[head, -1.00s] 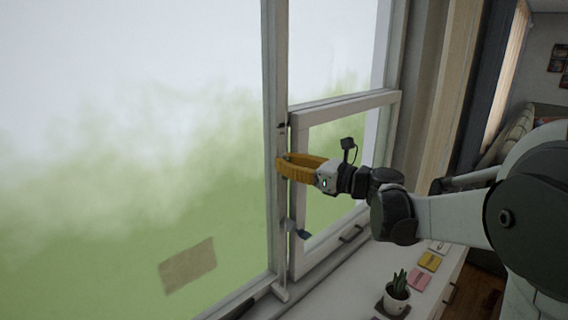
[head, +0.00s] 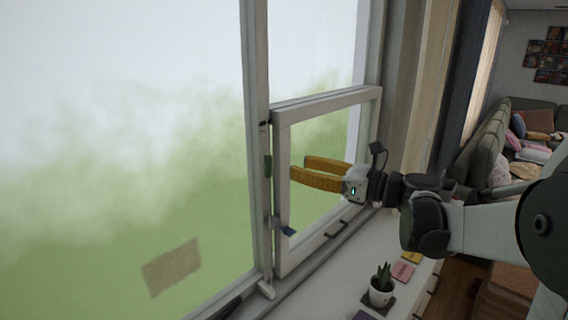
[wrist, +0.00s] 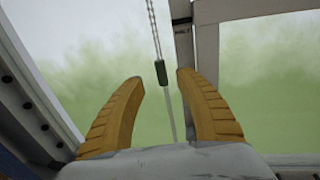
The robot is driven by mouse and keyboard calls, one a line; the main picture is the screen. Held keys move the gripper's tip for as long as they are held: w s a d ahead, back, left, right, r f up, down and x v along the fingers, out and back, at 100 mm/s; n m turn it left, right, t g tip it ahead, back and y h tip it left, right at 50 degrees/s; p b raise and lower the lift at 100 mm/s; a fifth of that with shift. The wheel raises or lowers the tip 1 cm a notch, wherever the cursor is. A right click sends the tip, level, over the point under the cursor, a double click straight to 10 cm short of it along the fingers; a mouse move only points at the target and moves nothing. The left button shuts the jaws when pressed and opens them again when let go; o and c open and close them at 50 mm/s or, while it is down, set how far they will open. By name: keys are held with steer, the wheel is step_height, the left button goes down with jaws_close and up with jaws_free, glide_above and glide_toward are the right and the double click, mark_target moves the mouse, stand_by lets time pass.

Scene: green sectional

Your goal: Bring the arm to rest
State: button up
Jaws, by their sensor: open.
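My gripper (head: 298,170) is in front of the window's small opening sash (head: 330,99) in the head view. Its two yellow fingers point left toward the window post (head: 257,140). The fingers are spread apart with nothing between them. In the wrist view my gripper (wrist: 160,82) shows both fingers apart, with a cord (wrist: 154,30) and its dark green toggle (wrist: 161,73) beyond the gap. The toggle also shows by the post in the head view (head: 268,166), apart from the fingertips.
A white sill (head: 340,285) runs below the window, with a potted plant (head: 381,287) and coloured notes (head: 403,270) on it. A blue-grey latch (head: 284,229) is on the sash. A green sofa (head: 487,140) stands at the back right. The room right of the sill looks more open.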

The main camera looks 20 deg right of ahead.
steer(key=shift+v, duration=0.9)
steer(key=s+a+f+n+g+h+b, duration=0.2)
steer(key=s+a+f+n+g+b, duration=0.25)
steer(key=f, duration=0.45)
steer(key=s+a+f+n+g+h+b, duration=0.1)
steer(key=s+a+f+n+h+b, duration=0.3)
steer(key=a+f+n, duration=0.45)
steer(key=s+d+f+n+h+b, duration=0.3)
steer(key=s+f+n, duration=0.3)
steer(key=f+n, duration=0.1)
steer(key=s+d+f+n+h+b, duration=0.2)
steer(key=s+f+n+b, duration=0.2)
steer(key=s+f+n, duration=0.3)
step_height(320, 180, down, 2)
steer(key=shift+s+d+f+n+g+h, duration=0.15)
steer(key=shift+d+f+n+g+h, duration=0.05)
steer(key=shift+d+n+g+h, duration=0.25)
